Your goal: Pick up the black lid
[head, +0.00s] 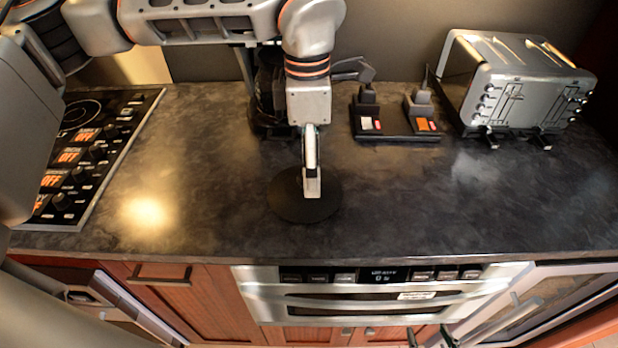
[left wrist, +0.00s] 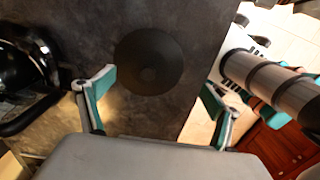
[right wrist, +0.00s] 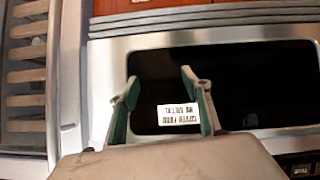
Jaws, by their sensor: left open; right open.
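The black lid (head: 285,203) is a dark round disc lying flat on the dark counter. It also shows in the left wrist view (left wrist: 148,50), with a small knob at its middle. My left gripper (head: 312,187) points down over the lid and hides part of it in the head view. In the left wrist view its fingers (left wrist: 160,90) are spread and empty, with the lid beyond them. My right gripper (head: 428,336) is low in front of the microwave drawer. In the right wrist view its fingers (right wrist: 160,85) are open, with nothing between them.
The microwave drawer (head: 365,303) sits under the counter edge. A dark appliance (head: 268,85) stands behind the lid. A black stand (head: 392,122) and a silver toaster (head: 510,82) are at the back right. A cooktop (head: 95,150) is at left. The counter beside the lid is clear.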

